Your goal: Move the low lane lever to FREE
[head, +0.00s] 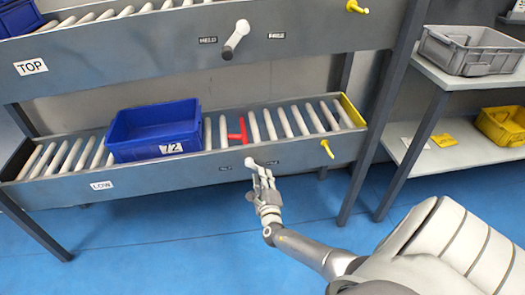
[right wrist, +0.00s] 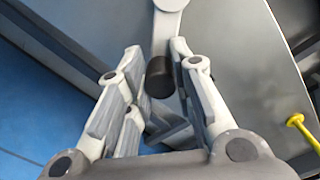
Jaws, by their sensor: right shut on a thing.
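The low lane lever (head: 249,162) has a pale round pivot on the front rail of the lower lane, which is tagged LOW (head: 101,185). My right gripper (head: 264,183) is at this lever from below and in front, shut on it. In the right wrist view the lever's pale arm and dark end (right wrist: 160,80) lie between the fingers of my right gripper (right wrist: 158,92). Small dark labels sit either side of the pivot, partly hidden and too small to read surely. My left gripper is not in view.
A blue crate (head: 155,132) marked 72 sits on the low rollers, left of a red stop (head: 239,133). The top lane has its own lever (head: 236,38), between HELD and FREE labels. Yellow knobs (head: 327,148) project from the rails. A side shelf (head: 445,155) stands right.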

